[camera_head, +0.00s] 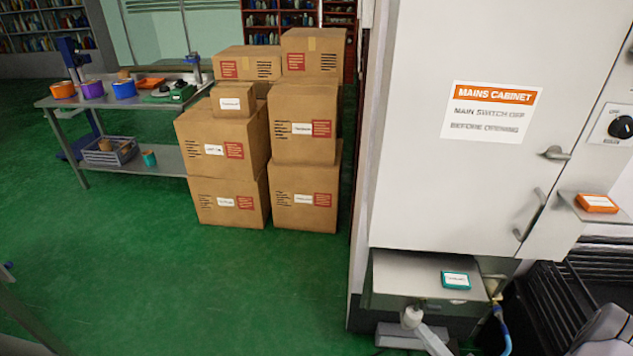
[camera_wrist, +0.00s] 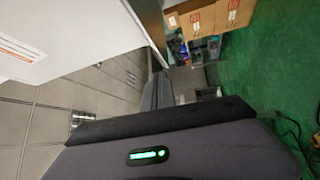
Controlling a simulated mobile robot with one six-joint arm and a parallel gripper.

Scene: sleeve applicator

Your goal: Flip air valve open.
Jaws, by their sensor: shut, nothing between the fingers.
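I cannot pick out the air valve for certain in either view. In the head view, a blue hose (camera_head: 504,330) hangs from a small fitting at the lower right corner below the mains cabinet (camera_head: 440,190); whether that fitting is the valve is too small to tell. A pale rod with a rounded end (camera_head: 412,317) stands in front of the drawer-like metal box under the cabinet; I cannot tell what it belongs to. My gripper's fingers do not show clearly in either view. The wrist view looks past a dark grey body with a green light (camera_wrist: 148,155).
A teal-labelled box (camera_head: 455,280) lies on the metal ledge, and an orange box (camera_head: 597,203) on a side shelf. A rotary switch (camera_head: 621,127) is at right. Stacked cartons (camera_head: 305,125) and a workbench (camera_head: 130,98) stand at left. The green floor between is clear.

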